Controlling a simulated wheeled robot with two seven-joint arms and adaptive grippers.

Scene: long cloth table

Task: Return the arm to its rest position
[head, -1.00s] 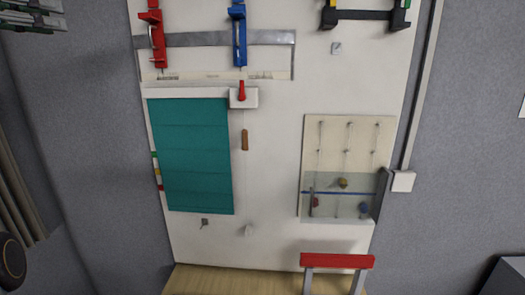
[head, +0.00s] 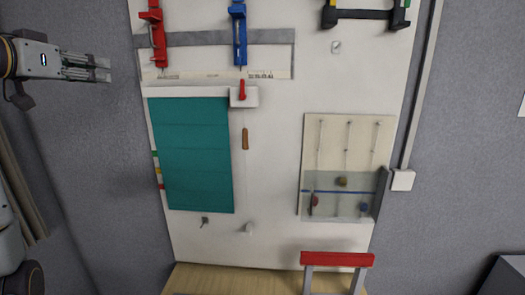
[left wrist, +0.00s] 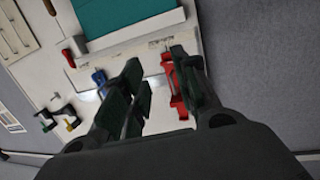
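My left gripper (head: 108,69) is at the upper left of the head view, in front of the grey wall and left of the white board (head: 270,150). In the left wrist view my left gripper (left wrist: 158,66) has its two dark fingers apart with nothing held between them. The board's red clamp (left wrist: 176,85) and blue clamp (left wrist: 100,83) show behind the fingers there; no contact is visible. My right gripper is not in view.
The board carries a red clamp (head: 154,35), a blue clamp (head: 239,35), a teal blind (head: 190,155) and a small panel with strings (head: 345,150). A red-topped frame (head: 337,260) stands at the bottom.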

